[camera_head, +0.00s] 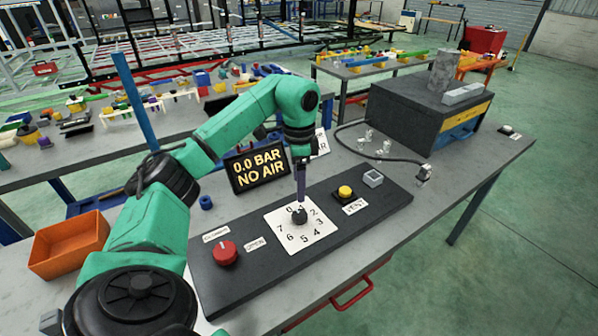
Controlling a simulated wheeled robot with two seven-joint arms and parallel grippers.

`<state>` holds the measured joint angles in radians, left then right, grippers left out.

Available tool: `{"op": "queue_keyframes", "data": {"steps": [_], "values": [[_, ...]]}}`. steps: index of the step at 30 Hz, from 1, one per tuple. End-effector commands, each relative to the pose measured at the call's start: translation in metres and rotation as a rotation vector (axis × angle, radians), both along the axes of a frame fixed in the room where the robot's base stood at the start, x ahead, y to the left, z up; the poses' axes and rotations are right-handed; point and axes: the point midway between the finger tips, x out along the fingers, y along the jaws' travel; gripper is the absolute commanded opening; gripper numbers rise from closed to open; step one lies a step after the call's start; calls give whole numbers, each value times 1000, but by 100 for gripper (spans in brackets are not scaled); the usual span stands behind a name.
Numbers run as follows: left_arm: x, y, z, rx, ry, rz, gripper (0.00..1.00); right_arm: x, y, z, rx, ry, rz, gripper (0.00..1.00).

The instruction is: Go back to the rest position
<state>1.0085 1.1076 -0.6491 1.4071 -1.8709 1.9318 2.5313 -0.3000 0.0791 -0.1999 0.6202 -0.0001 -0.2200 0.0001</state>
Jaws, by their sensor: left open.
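My left arm comes in from the lower left and bends down over the dark control panel (235,290). My left gripper (300,198) points straight down just above the black knob (299,216) on the white numbered dial plate (318,238). It is open; I cannot tell whether its fingers touch the knob. My right gripper is out of view.
The panel also has a red knob (225,252) and a yellow button (345,192). Behind it, a display (258,168) reads "0.0 BAR NO AIR". An orange bin (70,245) stands at left, a dark box (425,110) at back right. The bench's right end is mostly clear.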

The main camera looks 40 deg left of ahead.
Motion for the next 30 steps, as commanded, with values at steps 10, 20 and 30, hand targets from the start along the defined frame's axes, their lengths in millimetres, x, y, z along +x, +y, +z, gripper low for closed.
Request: {"op": "queue_keyframes", "data": {"steps": [10,20,30], "values": [[0,1,46,0,1,2,82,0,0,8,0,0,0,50],[1,1,45,0,1,1,82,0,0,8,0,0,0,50],[1,1,87,0,0,1,82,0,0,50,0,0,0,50]]}}
